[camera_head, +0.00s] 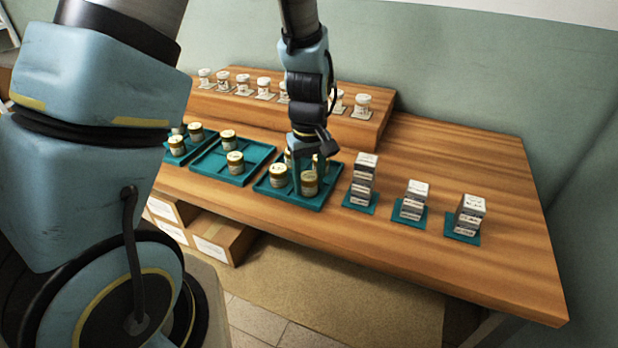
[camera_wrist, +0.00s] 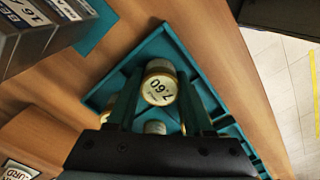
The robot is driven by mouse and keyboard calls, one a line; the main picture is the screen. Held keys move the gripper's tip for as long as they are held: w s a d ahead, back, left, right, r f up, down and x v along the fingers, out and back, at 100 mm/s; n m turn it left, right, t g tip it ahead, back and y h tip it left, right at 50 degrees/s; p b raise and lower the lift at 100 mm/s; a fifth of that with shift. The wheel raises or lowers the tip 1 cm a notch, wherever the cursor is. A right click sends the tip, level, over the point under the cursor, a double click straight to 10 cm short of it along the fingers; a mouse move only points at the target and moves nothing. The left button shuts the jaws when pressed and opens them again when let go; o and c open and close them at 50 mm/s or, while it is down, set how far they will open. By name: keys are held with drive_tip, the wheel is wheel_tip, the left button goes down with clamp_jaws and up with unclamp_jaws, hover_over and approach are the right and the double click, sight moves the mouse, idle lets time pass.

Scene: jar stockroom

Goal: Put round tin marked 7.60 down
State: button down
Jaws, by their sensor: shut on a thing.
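The round tin marked 7.60 (camera_wrist: 160,88) has a gold rim and a white lid, with its label upside down in the wrist view. In the head view it is the tin (camera_head: 309,184) at the near right of the right-hand teal tray (camera_head: 323,203). My gripper (camera_head: 310,176) points down with its fingers on both sides of the tin, shut on it. The fingers also show in the wrist view (camera_wrist: 160,98). The tin is upright, in or just over the tray; I cannot tell whether its base touches.
Another tin (camera_head: 278,175) stands left in the same tray, with others partly hidden behind my gripper. More teal trays (camera_head: 233,180) with tins lie to the left. Stacks of small boxes (camera_head: 363,180) stand on teal mats to the right. White jars (camera_head: 243,84) line the raised back shelf.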

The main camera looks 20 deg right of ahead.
sight(309, 176)
drive_tip(key=shift+f, duration=0.15)
drive_tip(key=c, duration=0.6)
unclamp_jaws()
wheel_tip(309, 176, up, 12)
drive_tip(key=b, duration=0.1)
drive_tip(key=shift+m+t, duration=0.8)
drive_tip(key=a, duration=0.8)
drive_tip(key=w+a+f, duration=0.1)
drive_tip(key=a, duration=1.6)
drive_tip(key=shift+w+a+f, duration=0.15)
drive_tip(key=shift+a+f, duration=0.05)
drive_tip(key=shift+f, duration=0.05)
